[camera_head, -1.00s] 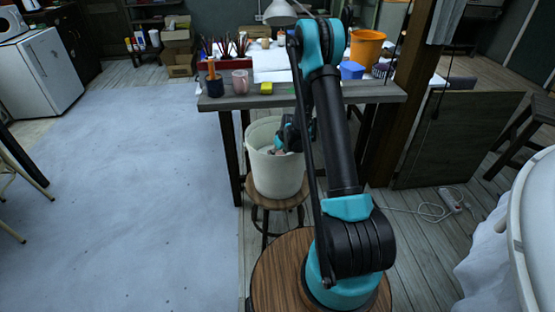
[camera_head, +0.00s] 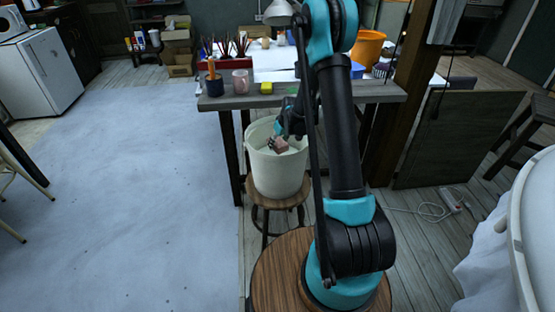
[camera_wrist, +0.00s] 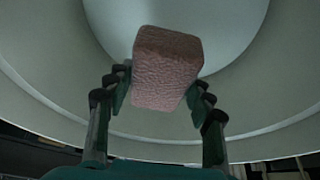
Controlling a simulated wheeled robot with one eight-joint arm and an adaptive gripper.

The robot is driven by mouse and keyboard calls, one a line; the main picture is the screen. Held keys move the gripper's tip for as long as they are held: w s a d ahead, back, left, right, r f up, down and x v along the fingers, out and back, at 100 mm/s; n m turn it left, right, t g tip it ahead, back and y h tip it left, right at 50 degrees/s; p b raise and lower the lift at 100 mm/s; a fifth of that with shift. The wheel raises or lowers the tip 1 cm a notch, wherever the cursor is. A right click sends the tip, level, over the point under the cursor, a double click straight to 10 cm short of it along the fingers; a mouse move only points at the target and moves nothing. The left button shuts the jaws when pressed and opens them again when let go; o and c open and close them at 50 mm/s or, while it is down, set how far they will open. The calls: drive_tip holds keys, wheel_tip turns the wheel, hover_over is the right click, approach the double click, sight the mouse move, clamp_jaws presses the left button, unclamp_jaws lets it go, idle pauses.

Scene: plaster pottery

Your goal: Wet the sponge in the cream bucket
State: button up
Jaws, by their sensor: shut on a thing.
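The cream bucket (camera_head: 277,174) stands upright on a stool below the front edge of the table. My gripper (camera_head: 279,141) points down at the bucket's mouth. It is shut on the sponge (camera_head: 281,146), a pinkish-brown block. In the wrist view the sponge (camera_wrist: 167,68) sits between the two fingers of my gripper (camera_wrist: 158,92), with the bucket's pale inner wall (camera_wrist: 235,95) around it. The sponge shows near the bucket's rim level in the head view. I cannot tell whether the sponge is wet.
The wooden table (camera_head: 350,92) behind the bucket holds a dark brush pot (camera_head: 214,86), a pink mug (camera_head: 241,82), a yellow-green block (camera_head: 266,88) and an orange bucket (camera_head: 368,47). The round stool (camera_head: 262,199) supports the cream bucket. The floor to the left is clear.

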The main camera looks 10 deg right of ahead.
sight(278, 141)
wheel_tip(278, 141, up, 13)
idle(1.4)
drive_tip(key=shift+r, duration=0.15)
idle(1.9)
drive_tip(key=shift+r, duration=1.95)
